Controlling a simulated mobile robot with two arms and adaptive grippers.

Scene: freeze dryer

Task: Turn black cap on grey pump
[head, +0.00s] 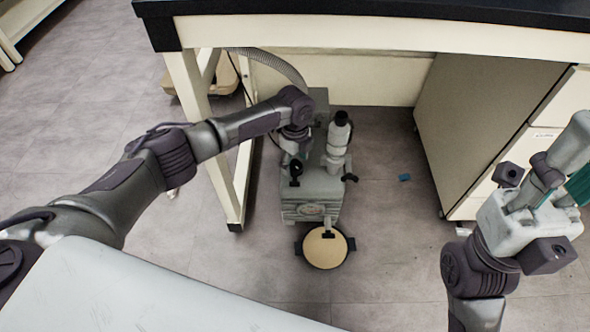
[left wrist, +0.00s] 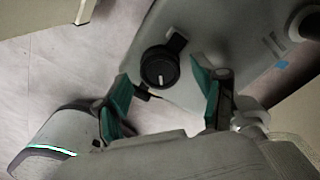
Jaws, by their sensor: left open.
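The grey pump (head: 312,207) stands on the floor under the bench, with a tall cylinder on its top that ends in a dark top (head: 341,118). A round black cap with a white mark (left wrist: 160,66) shows in the left wrist view. A small black knob (head: 295,168) on the pump's left side in the head view looks like the same cap. My left gripper (head: 293,150) points down over this side of the pump. Its teal-padded fingers (left wrist: 164,88) are open and apart, with the cap beyond and between them; no contact shows. My right gripper (head: 535,205) is at the right, away from the pump.
The bench (head: 380,35) overhangs the pump, with its leg (head: 215,150) at the left and a cabinet (head: 470,110) at the right. A round tan-topped item (head: 325,248) is in front of the pump. A ribbed hose (head: 275,64) runs behind. A small blue piece (head: 404,177) lies on the floor.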

